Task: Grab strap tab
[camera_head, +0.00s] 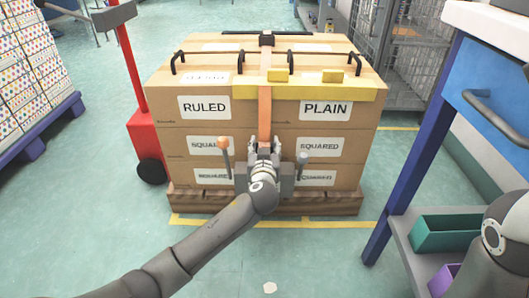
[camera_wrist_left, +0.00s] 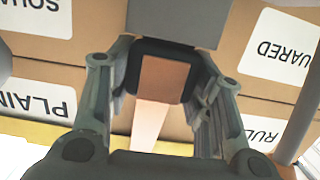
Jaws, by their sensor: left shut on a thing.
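An orange-brown strap (camera_head: 265,107) runs over the top of the stacked boxes and down their front face. My left gripper (camera_head: 264,146) is at the strap's lower part in front of the boxes, shut on the strap tab. In the left wrist view, the tab (camera_wrist_left: 163,78) shows as a brown patch in a dark frame between the fingers of the left gripper (camera_wrist_left: 162,95). The pale strap (camera_wrist_left: 150,125) leads away from it. My right arm shows at the lower right edge of the head view, but its gripper is out of view.
The cartons (camera_head: 345,111) stand on a wooden pallet (camera_head: 330,203), with a yellow edge guard (camera_head: 325,93) across the top front edge. A grey block with two levers (camera_head: 303,160) is beside the gripper. A blue-legged bench (camera_head: 400,150) stands at right. A red cart (camera_head: 146,135) is at left.

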